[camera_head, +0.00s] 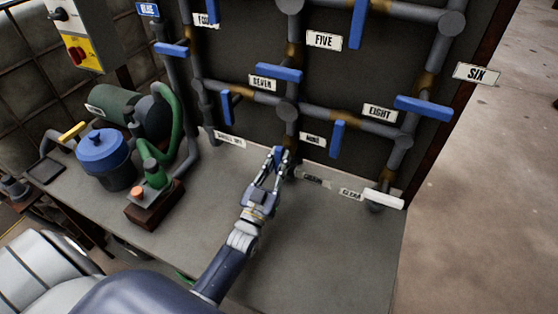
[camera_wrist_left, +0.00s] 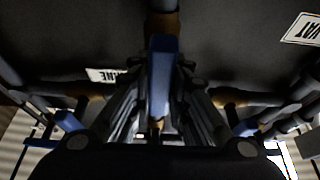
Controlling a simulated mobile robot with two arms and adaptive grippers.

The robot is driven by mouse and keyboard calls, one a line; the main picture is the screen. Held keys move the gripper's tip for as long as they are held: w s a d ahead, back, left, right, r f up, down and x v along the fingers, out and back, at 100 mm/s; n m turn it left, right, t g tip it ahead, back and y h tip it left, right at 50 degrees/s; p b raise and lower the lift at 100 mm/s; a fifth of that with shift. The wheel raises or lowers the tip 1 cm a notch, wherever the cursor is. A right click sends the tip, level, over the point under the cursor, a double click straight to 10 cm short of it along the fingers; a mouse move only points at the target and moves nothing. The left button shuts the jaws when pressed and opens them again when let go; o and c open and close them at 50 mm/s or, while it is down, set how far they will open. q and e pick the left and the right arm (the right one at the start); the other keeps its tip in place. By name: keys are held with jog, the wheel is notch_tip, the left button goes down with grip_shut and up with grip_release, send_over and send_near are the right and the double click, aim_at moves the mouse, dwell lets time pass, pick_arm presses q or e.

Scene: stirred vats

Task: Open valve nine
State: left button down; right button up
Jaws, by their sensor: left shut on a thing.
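The NINE label (camera_head: 312,140) is on the dark panel, just right of a vertical pipe, and shows upside down in the left wrist view (camera_wrist_left: 107,75). The blue lever (camera_head: 278,152) on that pipe is beside the label. My left gripper (camera_head: 275,166) is shut on this lever low on the panel, and its fingers hide part of it. In the left wrist view the blue lever (camera_wrist_left: 161,75) stands upright in the picture between the fingers (camera_wrist_left: 160,118), with the pipe (camera_wrist_left: 163,25) behind it. I cannot tell exactly how far it is turned. My right gripper is not in view.
A white lever (camera_head: 383,199) is low right. A blue-lidded pot (camera_head: 104,152) and green pump (camera_head: 156,173) stand left. The front bench top (camera_head: 330,245) is clear.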

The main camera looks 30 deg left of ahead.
aim_at(277, 166)
pick_arm(q)
jog(key=shift+n, duration=0.3)
jog(key=c, duration=1.5)
grip_release()
jog(key=v, duration=0.4)
jog(key=shift+s+f, duration=0.25)
jog(key=s, duration=0.8)
jog(key=s+d, duration=0.1)
jog(key=s, duration=0.3)
jog(key=shift+s, duration=0.2)
